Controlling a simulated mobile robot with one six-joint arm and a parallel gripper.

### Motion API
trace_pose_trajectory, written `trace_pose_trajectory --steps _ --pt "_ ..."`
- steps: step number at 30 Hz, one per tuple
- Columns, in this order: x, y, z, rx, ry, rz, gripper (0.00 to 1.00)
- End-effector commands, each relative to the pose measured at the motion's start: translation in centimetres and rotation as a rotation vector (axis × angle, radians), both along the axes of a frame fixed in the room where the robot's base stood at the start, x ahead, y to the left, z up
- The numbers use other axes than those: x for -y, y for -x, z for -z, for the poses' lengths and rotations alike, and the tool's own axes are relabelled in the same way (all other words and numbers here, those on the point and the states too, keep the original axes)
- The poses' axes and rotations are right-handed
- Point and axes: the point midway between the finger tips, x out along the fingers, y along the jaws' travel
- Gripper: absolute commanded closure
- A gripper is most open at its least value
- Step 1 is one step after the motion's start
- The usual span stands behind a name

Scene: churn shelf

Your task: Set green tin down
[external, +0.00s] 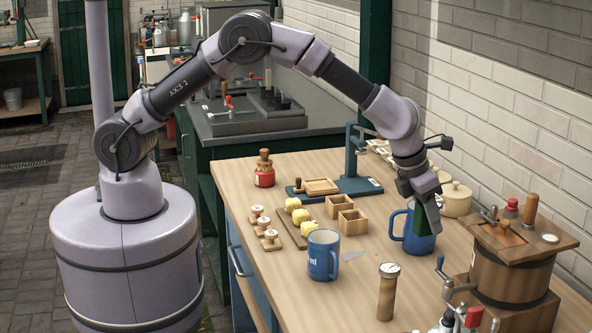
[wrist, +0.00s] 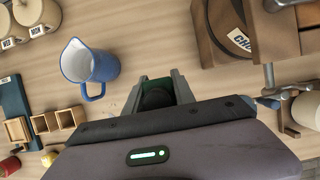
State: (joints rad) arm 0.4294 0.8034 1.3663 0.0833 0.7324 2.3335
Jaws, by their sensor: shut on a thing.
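My gripper (external: 427,207) points down over the right part of the wooden bench, just in front of a blue jug. It also shows in the wrist view (wrist: 157,90), shut on a dark, round-topped thing. This appears to be the green tin (wrist: 156,98), mostly hidden between the fingers and in shadow. In the external view dark green shows at the gripper's end, but finger and tin are hard to tell apart. I cannot tell whether the tin touches the bench.
The blue jug (external: 412,243) stands close behind my gripper; a blue mug (external: 322,257) stands to its left. Wooden boxes (external: 352,222) lie further left. Some bench between them is clear.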

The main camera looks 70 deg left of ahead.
Motion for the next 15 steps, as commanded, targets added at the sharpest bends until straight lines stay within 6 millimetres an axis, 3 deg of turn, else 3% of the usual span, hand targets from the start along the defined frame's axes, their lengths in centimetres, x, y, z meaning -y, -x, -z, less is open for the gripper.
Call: trace_pose_trajectory --steps 8,15 --pt "-0.1 0.0 3.8 0.001 0.002 -0.004 1.00" --pt "-0.1 0.0 9.1 -0.001 0.000 -0.003 1.00"
